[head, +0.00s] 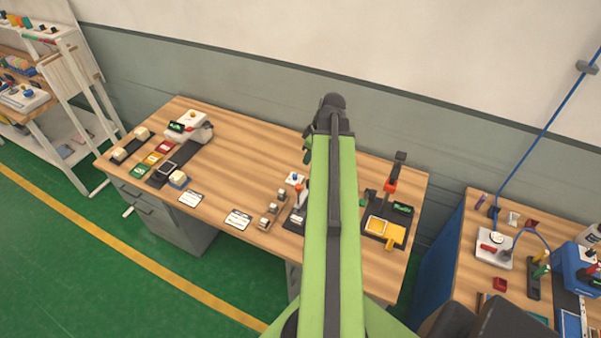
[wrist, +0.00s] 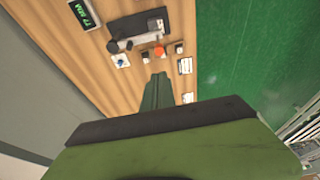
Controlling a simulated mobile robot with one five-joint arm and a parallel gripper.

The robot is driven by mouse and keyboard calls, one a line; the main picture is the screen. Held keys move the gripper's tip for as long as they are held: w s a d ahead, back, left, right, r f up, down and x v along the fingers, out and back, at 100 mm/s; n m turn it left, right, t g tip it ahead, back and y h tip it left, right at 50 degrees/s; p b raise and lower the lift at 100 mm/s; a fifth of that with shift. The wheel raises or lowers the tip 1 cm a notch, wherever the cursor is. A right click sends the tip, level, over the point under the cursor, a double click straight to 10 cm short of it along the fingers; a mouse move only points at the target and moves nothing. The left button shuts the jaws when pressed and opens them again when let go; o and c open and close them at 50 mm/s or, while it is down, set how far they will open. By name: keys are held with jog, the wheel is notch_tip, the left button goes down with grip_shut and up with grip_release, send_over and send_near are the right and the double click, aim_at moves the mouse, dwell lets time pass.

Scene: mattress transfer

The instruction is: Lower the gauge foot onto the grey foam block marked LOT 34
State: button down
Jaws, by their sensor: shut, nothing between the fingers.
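A dark gauge stand (head: 397,168) with a red part stands at the right end of the long bench, by a yellow plate (head: 377,225) and a small display (head: 403,208). I cannot make out a foot on it. Small pale grey blocks (head: 273,208) sit in a row left of my arm. No LOT 34 marking is legible, so I cannot tell which block it is. My gripper (wrist: 157,80) shows narrow and shut in the wrist view, empty, above the bench. In the head view my green arm hides it and part of the bench middle.
White cards (head: 238,219) lie along the bench front. A white machine (head: 187,127) with coloured swatches stands at the left end. A white box with a blue knob (head: 294,178) stands by my arm. A second bench (head: 464,262) is at the right. The bench surface behind the cards is fairly clear.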

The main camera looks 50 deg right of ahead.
aim_at(300, 187)
jog(key=b+x, duration=0.8)
jog(key=x, duration=0.1)
jog(key=b+x, duration=0.4)
jog(key=b, duration=0.1)
jog(key=shift+s+f, duration=0.3)
jog(key=shift+s, duration=0.05)
jog(key=shift+d+f+b, duration=0.1)
jog(key=shift+f+b, duration=0.25)
jog(key=shift+f, duration=0.05)
notch_tip(300, 187, down, 3)
jog(key=b, duration=0.3)
jog(key=shift+f, duration=0.1)
jog(key=shift+r, duration=0.25)
notch_tip(300, 187, up, 5)
jog(key=p, duration=0.5)
jog(key=shift+f, duration=0.25)
jog(key=p+v, duration=0.8)
jog(key=v, duration=0.1)
jog(key=shift+s+r+p, duration=0.15)
jog(key=shift+s+p, duration=0.05)
jog(key=shift+p, duration=0.2)
